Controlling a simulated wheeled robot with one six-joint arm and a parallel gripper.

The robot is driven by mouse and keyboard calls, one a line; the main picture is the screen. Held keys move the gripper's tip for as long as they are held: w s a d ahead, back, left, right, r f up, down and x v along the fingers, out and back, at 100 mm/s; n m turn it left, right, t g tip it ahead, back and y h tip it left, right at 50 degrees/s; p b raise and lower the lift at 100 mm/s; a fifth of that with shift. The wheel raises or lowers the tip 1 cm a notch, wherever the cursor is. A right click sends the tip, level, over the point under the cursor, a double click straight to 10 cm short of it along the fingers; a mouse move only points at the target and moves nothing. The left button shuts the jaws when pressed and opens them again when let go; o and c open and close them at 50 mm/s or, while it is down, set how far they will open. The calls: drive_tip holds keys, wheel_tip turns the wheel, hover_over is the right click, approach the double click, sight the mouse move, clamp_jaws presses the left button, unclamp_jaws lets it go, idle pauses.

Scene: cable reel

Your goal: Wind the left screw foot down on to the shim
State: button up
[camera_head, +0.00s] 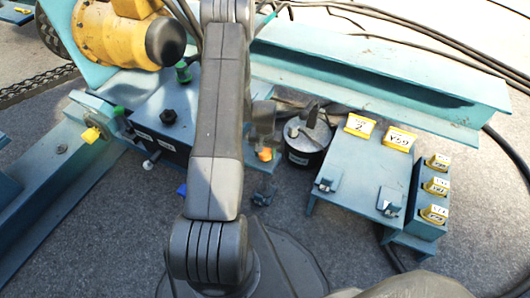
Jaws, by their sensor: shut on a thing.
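My grey arm crosses the middle of the picture and hides much of the work area. A grey-brown part of my gripper (262,118) shows just right of the arm. It is shut, and its jaw tips are mostly hidden. An orange piece (264,154) shows right below it, at what appears to be the left screw foot, over a teal plate. I cannot see whether the foot touches a shim. Two yellow-tagged shims, one marked 2 (359,126) and one beside it (399,139), lie on the teal table (350,170) at right.
A black pot (308,142) stands close right of my gripper. A teal rack (425,226) holds yellow-tagged pieces at far right. A teal beam (380,85) lies behind, under black cables. A yellow motor (118,35) and a labelled teal box (160,112) are at left.

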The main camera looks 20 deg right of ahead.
sight(265, 151)
drive_tip(key=shift+m, duration=0.6)
drive_tip(key=o, duration=0.9)
wheel_tip(265, 151, up, 14)
drive_tip(key=p, duration=0.4)
drive_tip(key=shift+f, duration=0.15)
wheel_tip(265, 151, down, 14)
drive_tip(key=b, duration=0.4)
drive_tip(key=shift+r, duration=0.25)
